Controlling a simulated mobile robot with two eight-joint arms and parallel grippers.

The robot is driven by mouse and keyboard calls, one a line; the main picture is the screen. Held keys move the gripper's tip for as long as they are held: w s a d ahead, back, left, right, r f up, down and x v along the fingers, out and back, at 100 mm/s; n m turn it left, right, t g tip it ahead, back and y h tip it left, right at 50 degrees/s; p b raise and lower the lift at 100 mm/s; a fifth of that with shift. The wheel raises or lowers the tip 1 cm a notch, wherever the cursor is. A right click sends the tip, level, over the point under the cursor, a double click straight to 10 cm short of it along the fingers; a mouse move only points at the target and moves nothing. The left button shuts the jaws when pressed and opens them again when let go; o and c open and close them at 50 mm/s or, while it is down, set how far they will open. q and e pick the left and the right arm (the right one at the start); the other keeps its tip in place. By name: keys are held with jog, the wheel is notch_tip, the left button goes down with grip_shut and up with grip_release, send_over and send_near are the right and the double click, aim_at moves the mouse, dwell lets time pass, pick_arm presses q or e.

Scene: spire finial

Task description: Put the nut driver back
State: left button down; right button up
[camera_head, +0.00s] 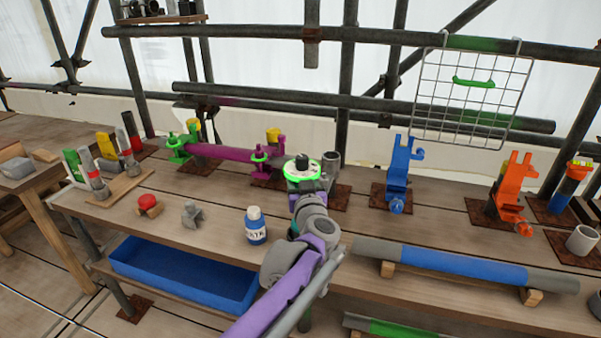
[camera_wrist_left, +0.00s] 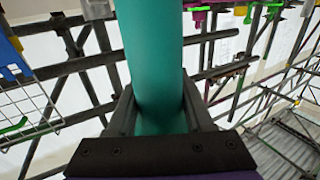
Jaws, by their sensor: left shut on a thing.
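My left gripper (camera_wrist_left: 158,112) is shut on a smooth teal cylinder (camera_wrist_left: 150,50), which runs up out of the jaws in the left wrist view. The cylinder may be the nut driver's handle; its ends are hidden. A small patch of teal shows beside the arm in the head view. At the left of the bench, a wooden tool board (camera_head: 127,188) has several upright coloured items on it. My right gripper is not in view.
A white bottle (camera_head: 255,226), a red-topped item (camera_head: 148,203) and a grey block (camera_head: 192,214) stand on the bench (camera_head: 225,190). A magenta tube (camera_head: 222,152) lies in clamps behind. Blue (camera_head: 402,170) and orange (camera_head: 513,190) brackets stand right. A blue tray (camera_head: 180,275) sits below.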

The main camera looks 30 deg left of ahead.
pick_arm(q)
jog(key=shift+f+b, duration=1.05)
jog(key=shift+f, duration=0.8)
grip_release()
jog(key=shift+f, duration=0.2)
jog(key=shift+f+b, duration=0.35)
jog(key=shift+b, duration=0.05)
jog(key=shift+s+d, duration=0.1)
jog(key=p+v, duration=0.1)
jog(key=v, duration=0.7)
jog(key=shift+s+d, duration=0.2)
jog(key=shift+s, duration=0.15)
dwell(0.6)
